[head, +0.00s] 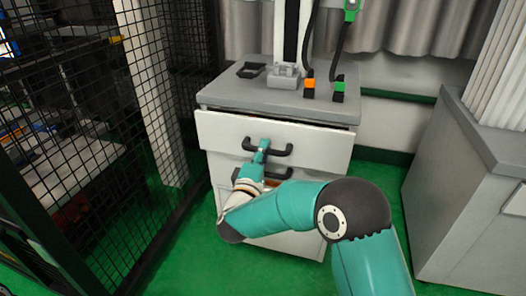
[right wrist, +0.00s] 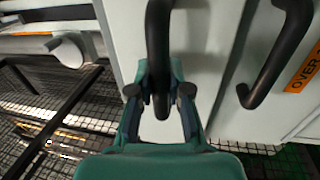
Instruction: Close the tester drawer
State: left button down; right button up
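The tester drawer (head: 215,131) is the top drawer of a grey-white cabinet. A dark gap shows under the worktop above its front, so it stands slightly open. Its black bar handle (head: 278,150) also shows in the right wrist view (right wrist: 158,35). My right gripper (head: 263,147) is at this handle. In the right wrist view, its two fingers (right wrist: 162,85) lie on either side of the bar and appear closed on it. The drawer's inside is hidden. My left gripper is not in view.
A lower drawer handle (head: 280,174) sits just below, beside an orange label (right wrist: 305,70). The worktop (head: 225,93) carries a tester column (head: 291,40). A black mesh fence (head: 85,150) stands left, a grey cabinet (head: 455,190) right. Green floor (head: 175,250) is clear between.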

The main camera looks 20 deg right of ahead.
jog(key=shift+f, duration=0.1)
grip_shut()
jog(key=shift+w+d, duration=0.2)
jog(key=shift+w, duration=0.05)
jog(key=x, duration=0.1)
jog(key=p+x, duration=0.2)
jog(key=shift+d+f, duration=0.1)
jog(key=shift+f, duration=0.15)
jog(key=o, duration=0.8)
grip_release()
jog(key=shift+w+f, duration=0.1)
jog(key=shift+w, duration=0.05)
